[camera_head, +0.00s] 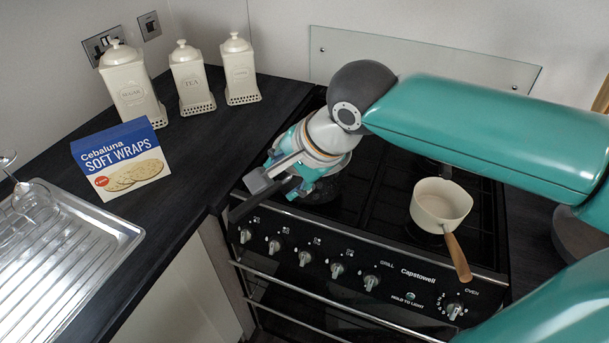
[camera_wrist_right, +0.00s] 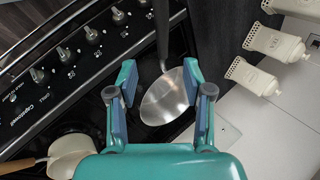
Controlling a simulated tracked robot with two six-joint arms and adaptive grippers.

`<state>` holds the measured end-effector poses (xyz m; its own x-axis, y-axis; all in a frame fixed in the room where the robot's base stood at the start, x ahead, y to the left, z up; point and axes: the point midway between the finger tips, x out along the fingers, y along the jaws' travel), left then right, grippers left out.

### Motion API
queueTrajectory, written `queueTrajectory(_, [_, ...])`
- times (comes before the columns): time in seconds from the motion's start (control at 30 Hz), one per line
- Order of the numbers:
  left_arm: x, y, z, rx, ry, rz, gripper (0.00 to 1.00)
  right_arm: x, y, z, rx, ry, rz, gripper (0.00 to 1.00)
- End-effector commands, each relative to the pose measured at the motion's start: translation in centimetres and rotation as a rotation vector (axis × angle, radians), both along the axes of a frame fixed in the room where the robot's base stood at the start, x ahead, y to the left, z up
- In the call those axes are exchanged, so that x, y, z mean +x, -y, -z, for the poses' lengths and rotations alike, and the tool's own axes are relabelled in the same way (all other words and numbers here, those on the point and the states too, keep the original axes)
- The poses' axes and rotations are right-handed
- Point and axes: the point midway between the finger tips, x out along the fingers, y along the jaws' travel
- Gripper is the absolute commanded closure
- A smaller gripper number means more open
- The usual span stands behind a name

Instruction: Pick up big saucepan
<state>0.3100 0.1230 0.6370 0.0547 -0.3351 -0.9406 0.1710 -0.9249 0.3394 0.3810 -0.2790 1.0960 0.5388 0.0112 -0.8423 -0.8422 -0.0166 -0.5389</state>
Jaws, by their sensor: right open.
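A steel pan (camera_wrist_right: 165,100) with a long dark handle (camera_wrist_right: 161,32) shows in the right wrist view and looks like the big saucepan. It sits on the left part of the hob. In the head view my right gripper mostly hides it, and its dark handle (camera_head: 243,208) sticks out over the front edge. My right gripper (camera_head: 278,180) is open above this pan. In the right wrist view its fingers (camera_wrist_right: 160,82) stand on either side of the pan and handle, with nothing gripped. I cannot tell how far above the handle they are. My left gripper is not in view.
A small cream saucepan (camera_head: 440,204) with a wooden handle stands on the hob's right side. Knobs line the cooker front (camera_head: 337,270). A wraps box (camera_head: 122,160), cream canisters (camera_head: 191,77) and a steel drainer (camera_head: 70,260) with a glass are on the left.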

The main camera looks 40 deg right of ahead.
Motion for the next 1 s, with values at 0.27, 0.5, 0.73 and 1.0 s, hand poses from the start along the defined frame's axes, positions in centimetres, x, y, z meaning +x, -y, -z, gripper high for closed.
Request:
queueTrajectory(0.27, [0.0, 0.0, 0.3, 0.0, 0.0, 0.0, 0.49, 3.0, -0.3, 4.6, -0.002, -0.005, -0.008, 0.49])
queueTrajectory(0.5, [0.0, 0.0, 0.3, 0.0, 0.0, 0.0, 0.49, 3.9, -0.3, 5.7, -0.001, -0.002, -0.01, 0.49])
queueTrajectory(0.73, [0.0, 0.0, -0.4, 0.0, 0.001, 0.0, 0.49, 5.8, -0.1, 8.0, 0.0, -0.007, -0.012, 0.49])
queueTrajectory(1.0, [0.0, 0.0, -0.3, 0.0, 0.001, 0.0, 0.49, 6.9, -0.3, 9.6, 0.001, 0.0, -0.012, 0.49])
